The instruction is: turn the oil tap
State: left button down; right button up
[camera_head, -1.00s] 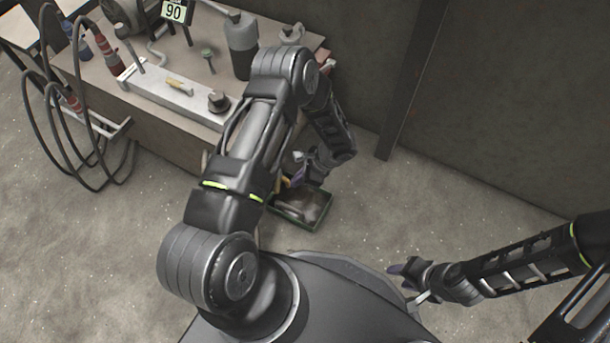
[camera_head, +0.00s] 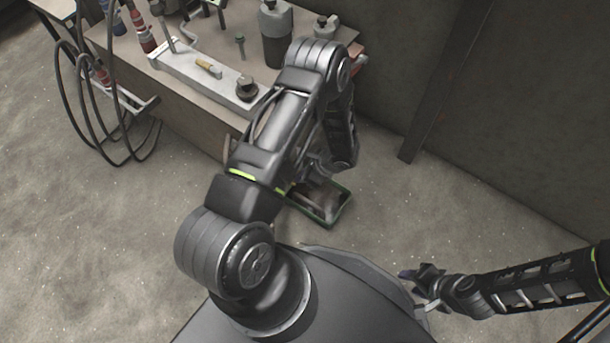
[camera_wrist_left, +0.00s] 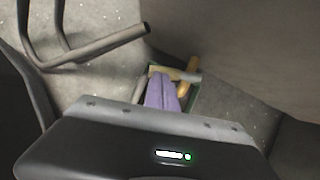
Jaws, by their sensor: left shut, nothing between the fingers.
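A yellow-and-tan fitting (camera_wrist_left: 193,65), which looks like the oil tap, shows in the left wrist view just beyond and right of my left fingertips. A short bar crosses its lower end. My left gripper (camera_wrist_left: 163,82) has its purple fingers closed together with nothing between them. I cannot tell whether they touch the tap. In the head view my left arm hides the tap and most of that gripper, low beside the workbench. My right gripper (camera_head: 407,274) hangs over the floor at the right; its fingers are too small to judge.
A green-rimmed tray (camera_head: 334,223) lies on the floor below my left wrist. The workbench (camera_head: 190,100) carries a metal bar (camera_head: 200,76), a grey bottle (camera_head: 276,35) and several tools. Cables (camera_head: 75,95) hang at its left. A wall and post (camera_head: 432,110) stand at the right.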

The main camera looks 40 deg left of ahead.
pick_arm(q)
jog(key=shift+s+a+m+t+b, duration=0.45)
jog(key=shift+a+m, duration=0.2)
jog(key=shift+m, duration=0.25)
pick_arm(e)
jog(key=shift+w+f, duration=0.1)
jog(key=shift+f, duration=0.35)
pick_arm(q)
jog(key=shift+d, duration=0.1)
jog(key=shift+w+d, duration=0.45)
jog(key=shift+w, duration=0.2)
pick_arm(e)
jog(key=shift+f, duration=0.1)
pick_arm(q)
jog(key=w+d+f+p+v, duration=0.1)
jog(key=p+v, duration=0.3)
jog(key=v, duration=0.9)
jog(key=shift+d+r+p, duration=0.2)
jog(key=shift+d+p, duration=0.2)
jog(key=shift+d, duration=0.1)
pick_arm(e)
jog(key=v, duration=0.5)
jog(key=shift+s+a+r, duration=0.2)
jog(key=shift+s+a, duration=0.05)
jog(key=shift+a, duration=0.1)
